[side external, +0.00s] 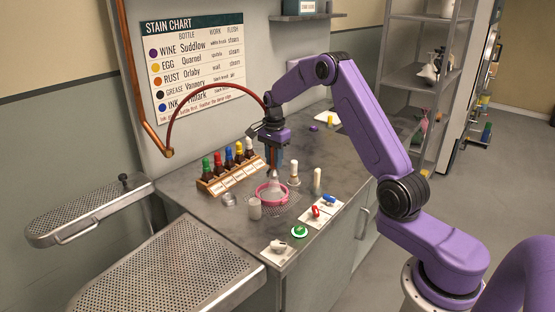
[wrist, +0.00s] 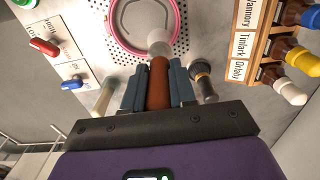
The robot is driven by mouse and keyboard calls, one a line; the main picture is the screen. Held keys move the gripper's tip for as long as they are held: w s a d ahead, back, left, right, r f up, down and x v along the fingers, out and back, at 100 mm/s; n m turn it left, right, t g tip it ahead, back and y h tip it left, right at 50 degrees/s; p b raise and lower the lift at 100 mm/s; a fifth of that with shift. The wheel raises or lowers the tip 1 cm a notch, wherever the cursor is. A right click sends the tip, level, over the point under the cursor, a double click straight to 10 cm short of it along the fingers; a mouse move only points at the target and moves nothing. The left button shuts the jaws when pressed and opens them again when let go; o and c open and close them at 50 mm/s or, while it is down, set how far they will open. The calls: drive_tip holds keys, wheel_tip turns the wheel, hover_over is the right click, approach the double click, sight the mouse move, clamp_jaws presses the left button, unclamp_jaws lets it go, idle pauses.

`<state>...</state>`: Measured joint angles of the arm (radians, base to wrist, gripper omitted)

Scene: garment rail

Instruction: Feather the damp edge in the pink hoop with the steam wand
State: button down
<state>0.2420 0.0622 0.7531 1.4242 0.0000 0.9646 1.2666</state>
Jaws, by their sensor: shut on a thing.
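The pink hoop (side external: 260,199) lies on a perforated plate on the counter. Pale cloth fills it, and in the wrist view the hoop (wrist: 112,36) shows a greyish curved line inside its rim. My gripper (side external: 275,162) is above the hoop, pointing down. In the wrist view my gripper (wrist: 155,88) is shut on the steam wand (wrist: 159,82), a brown cylinder with a pale, cloudy end. That end overlaps the hoop's near rim in the wrist view. A red hose (side external: 205,92) arcs to my gripper. The gap between wand and cloth cannot be told.
A wooden rack (side external: 233,178) of colour-capped bottles stands left of the hoop. Red and blue switches (side external: 316,211) and a green button (side external: 300,231) are at the front. A stain chart (side external: 193,65) hangs behind.

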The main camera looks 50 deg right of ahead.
drive_tip(key=shift+w+a, duration=0.1)
drive_tip(key=shift+w, duration=0.2)
drive_tip(key=shift+a, duration=0.1)
drive_tip(key=shift+w+a, duration=0.75)
drive_tip(key=shift+a, duration=0.2)
drive_tip(key=shift+a, duration=1.25)
drive_tip(key=shift+s, duration=0.1)
drive_tip(key=shift+s+a, duration=0.65)
drive_tip(key=shift+a, duration=0.3)
drive_tip(key=shift+s, duration=0.1)
